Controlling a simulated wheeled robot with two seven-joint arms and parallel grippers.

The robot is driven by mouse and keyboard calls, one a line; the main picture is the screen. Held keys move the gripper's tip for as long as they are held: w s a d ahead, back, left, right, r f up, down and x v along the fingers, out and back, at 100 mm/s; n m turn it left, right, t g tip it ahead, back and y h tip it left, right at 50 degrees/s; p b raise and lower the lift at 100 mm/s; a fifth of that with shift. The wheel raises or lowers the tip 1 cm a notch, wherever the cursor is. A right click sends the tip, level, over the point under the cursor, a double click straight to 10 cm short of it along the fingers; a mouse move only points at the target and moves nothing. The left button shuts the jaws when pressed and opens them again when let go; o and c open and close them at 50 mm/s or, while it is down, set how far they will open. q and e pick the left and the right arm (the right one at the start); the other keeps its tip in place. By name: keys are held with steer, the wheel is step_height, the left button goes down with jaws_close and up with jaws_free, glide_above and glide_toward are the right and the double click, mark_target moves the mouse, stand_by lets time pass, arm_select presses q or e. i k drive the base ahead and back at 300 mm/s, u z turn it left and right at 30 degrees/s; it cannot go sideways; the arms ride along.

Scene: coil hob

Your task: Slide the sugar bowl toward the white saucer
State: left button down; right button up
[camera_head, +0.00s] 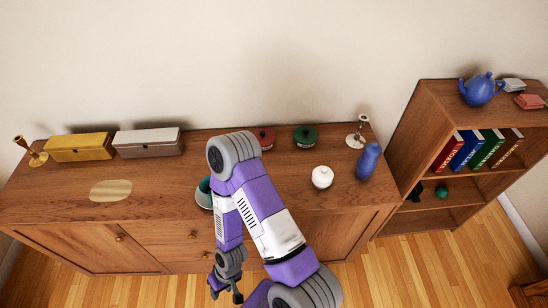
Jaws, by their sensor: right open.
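A small round white pot (322,177) with a knob on its lid, which looks like the sugar bowl, stands upright on the right half of the wooden sideboard (150,212). A white rim (204,203) with a teal thing on or in it shows at the left edge of my arm. It may be the white saucer, but my arm hides much of it. My right gripper (226,293) is open and empty, low in front of the sideboard, apart from both. My left gripper is not in view.
Red (265,138) and green (305,136) pots stand at the back. A blue vase (368,162) and a candlestick (357,136) stand right of the white pot. Yellow (80,147) and grey (148,142) boxes stand back left. A gold oval (111,190) lies in front of them.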

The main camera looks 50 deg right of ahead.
mark_target(323, 176)
steer(key=u, duration=1.65)
steer(key=k, duration=1.55)
steer(key=z, duration=2.1)
